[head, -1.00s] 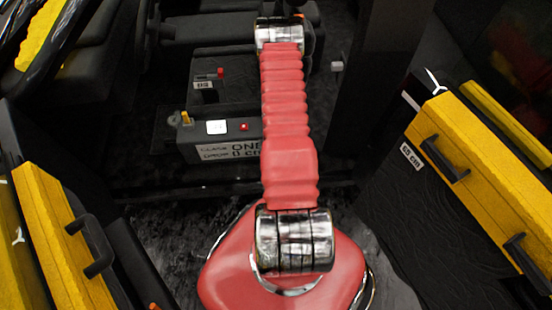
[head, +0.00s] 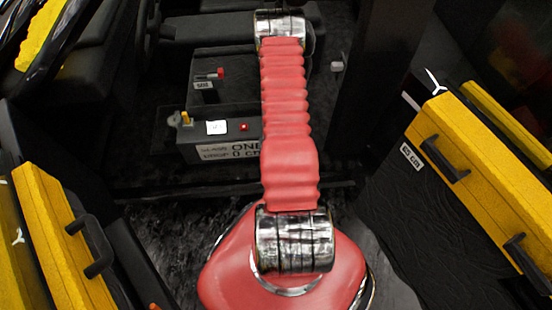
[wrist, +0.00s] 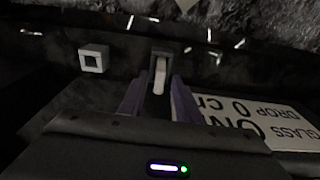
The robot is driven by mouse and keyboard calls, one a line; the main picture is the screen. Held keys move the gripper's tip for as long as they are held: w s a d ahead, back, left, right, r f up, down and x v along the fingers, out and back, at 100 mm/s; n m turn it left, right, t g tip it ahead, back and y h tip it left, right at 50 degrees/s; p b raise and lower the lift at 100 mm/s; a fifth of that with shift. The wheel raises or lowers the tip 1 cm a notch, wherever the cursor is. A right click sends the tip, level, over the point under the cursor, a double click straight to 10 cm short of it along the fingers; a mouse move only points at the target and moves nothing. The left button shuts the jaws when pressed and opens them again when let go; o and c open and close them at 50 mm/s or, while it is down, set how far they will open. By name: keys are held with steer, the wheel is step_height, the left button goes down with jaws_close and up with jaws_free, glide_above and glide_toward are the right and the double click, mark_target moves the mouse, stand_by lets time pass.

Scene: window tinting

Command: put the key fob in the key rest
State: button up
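In the wrist view my gripper (wrist: 160,88) shows as two purple fingers with a gap between them. A pale, narrow upright piece with a dark grey surround (wrist: 160,72) shows between and just beyond the fingertips. I cannot tell whether this is the key fob or part of the key rest, nor whether the fingers touch it. In the head view my arm hides the gripper, and I cannot make out the key fob or the key rest there.
A dark box (head: 190,153) with a yellow knob, white card and red button stands left of my arm. Its white lettered label (wrist: 285,122) fills the wrist view's right. A small pale square (wrist: 93,59) is at left. Yellow cases (head: 485,150) (head: 60,235) flank me.

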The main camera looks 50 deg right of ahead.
step_height(320, 180, up, 10)
steer(key=shift+s+a+f, duration=0.2)
steer(key=shift+s+a, duration=0.2)
steer(key=shift+a, duration=0.05)
stand_by(0.8)
steer(key=w+a+r+n+t, duration=0.1)
steer(key=w+a+r, duration=0.3)
steer(key=r, duration=0.6)
steer(key=w+a+r+n+h, duration=0.15)
steer(key=w+a+r, duration=0.3)
steer(key=r, duration=0.65)
steer(key=w+a+r+n+t+y, duration=0.1)
steer(key=w+a+r+n, duration=0.3)
steer(key=r, duration=0.6)
steer(key=s+a+r+n+t, duration=0.1)
steer(key=s+a+r, duration=0.5)
steer(key=a+r, duration=0.3)
steer(key=s+a+r+n+t+y, duration=0.1)
steer(key=s+a+r+n, duration=0.1)
steer(key=s+a+r, duration=0.5)
steer(key=a+r, duration=0.3)
steer(key=a, duration=0.3)
steer(key=shift+s+a+t, duration=0.3)
steer(key=shift+a, duration=0.1)
